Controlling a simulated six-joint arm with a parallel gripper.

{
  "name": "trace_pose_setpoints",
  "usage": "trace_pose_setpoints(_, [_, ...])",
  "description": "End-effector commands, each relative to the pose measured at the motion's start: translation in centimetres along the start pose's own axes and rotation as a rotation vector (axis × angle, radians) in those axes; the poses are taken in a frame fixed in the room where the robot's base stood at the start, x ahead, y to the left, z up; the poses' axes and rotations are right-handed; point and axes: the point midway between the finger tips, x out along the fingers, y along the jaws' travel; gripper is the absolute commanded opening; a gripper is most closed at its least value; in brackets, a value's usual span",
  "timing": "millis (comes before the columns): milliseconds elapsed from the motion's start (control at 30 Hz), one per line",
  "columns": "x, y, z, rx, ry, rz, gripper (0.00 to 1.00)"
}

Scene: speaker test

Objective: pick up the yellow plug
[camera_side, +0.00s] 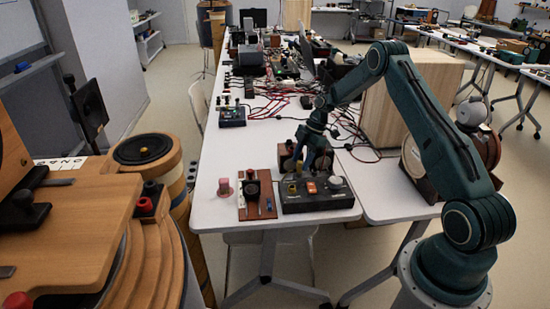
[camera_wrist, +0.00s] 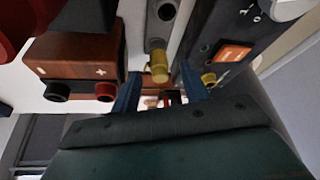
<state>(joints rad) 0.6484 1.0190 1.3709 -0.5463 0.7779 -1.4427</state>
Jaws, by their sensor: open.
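My gripper (camera_side: 312,163) is open, with its blue fingers pointing down over the dark control box (camera_side: 318,205) near the table's front end. In the wrist view my gripper (camera_wrist: 160,76) has its two blue fingers apart, and a yellow plug (camera_wrist: 159,66) shows between their tips. I cannot tell how far beyond the fingertips it is. A second yellow piece (camera_wrist: 209,79) shows by the right finger, beside the box's orange switch (camera_wrist: 234,54). In the side view a small yellow piece (camera_side: 292,188) stands on the box, left of the orange switch (camera_side: 311,188).
A brown board (camera_side: 247,209) and a pink knob-like piece (camera_side: 224,187) lie left of the box. A wooden block with red and black terminals (camera_wrist: 78,58) is close to the left finger. Red cables (camera_side: 270,106) and equipment crowd the table (camera_side: 219,214) behind.

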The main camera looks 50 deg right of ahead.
Motion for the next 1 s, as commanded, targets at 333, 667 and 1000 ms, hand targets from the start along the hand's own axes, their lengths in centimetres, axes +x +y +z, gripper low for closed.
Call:
trace_pose_setpoints(333, [1.9,0.0,0.0,-0.001,0.000,0.001,0.45])
trace_pose_setpoints(667, [1.9,0.0,0.0,-0.001,0.000,0.000,0.45])
trace_pose_setpoints(1000, [1.9,0.0,0.0,-0.001,0.000,0.000,0.00])
